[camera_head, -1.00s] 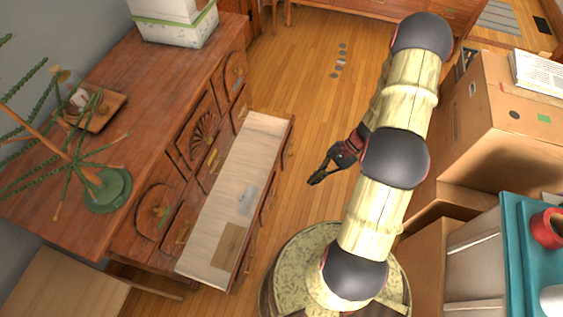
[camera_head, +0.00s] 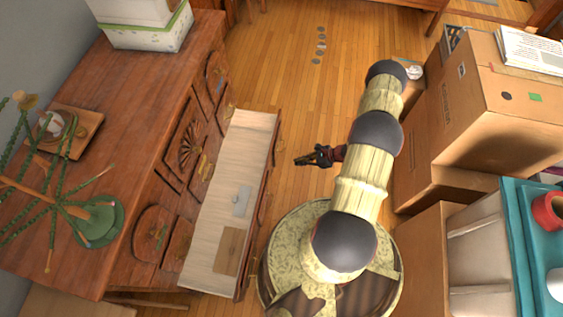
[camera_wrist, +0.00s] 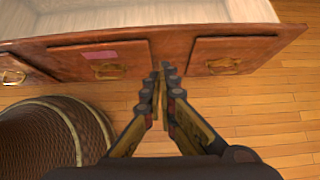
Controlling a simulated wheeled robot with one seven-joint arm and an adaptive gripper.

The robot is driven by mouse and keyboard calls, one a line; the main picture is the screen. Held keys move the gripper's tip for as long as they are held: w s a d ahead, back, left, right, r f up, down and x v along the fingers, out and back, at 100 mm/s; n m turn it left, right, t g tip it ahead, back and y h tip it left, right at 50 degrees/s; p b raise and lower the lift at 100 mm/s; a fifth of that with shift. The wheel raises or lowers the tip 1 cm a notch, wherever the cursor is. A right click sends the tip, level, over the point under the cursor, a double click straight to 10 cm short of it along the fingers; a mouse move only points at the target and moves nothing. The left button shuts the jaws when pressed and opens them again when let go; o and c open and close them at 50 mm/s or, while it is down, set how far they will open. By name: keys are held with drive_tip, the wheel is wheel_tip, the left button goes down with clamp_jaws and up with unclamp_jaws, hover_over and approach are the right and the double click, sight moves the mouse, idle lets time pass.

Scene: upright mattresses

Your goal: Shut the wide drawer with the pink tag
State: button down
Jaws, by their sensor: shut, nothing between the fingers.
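The wide drawer (camera_head: 213,215) is pulled out from the brown wooden dresser (camera_head: 150,110). Its pale inside holds a grey item and a brown flat piece. In the wrist view the drawer front (camera_wrist: 175,52) runs across the top, with brass handles. The pink tag (camera_wrist: 100,54) is on the front panel, above a handle left of centre. My gripper (camera_head: 298,161) is shut and empty, a little to the right of the drawer front. In the wrist view its closed fingertips (camera_wrist: 163,70) are close to the front, between two handles; I cannot tell whether they touch.
A potted plant (camera_head: 97,222), a tray (camera_head: 75,132) and a white-green box (camera_head: 148,30) stand on the dresser. Cardboard boxes (camera_head: 470,100) and a teal-topped unit (camera_head: 525,230) fill the right side.

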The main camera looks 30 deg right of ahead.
drive_tip(key=w+a+r+b+x, duration=0.1)
drive_tip(key=r+b+x, duration=0.1)
drive_tip(key=x, duration=1)
drive_tip(key=shift+w+a+f+b, duration=0.25)
drive_tip(key=shift+a+b, duration=0.1)
drive_tip(key=shift+b, duration=0.45)
drive_tip(key=shift+w+a, duration=0.1)
drive_tip(key=w+a+b, duration=0.4)
drive_tip(key=w+a, duration=1.1)
drive_tip(key=shift+w+a, duration=0.2)
drive_tip(key=shift+w, duration=0.1)
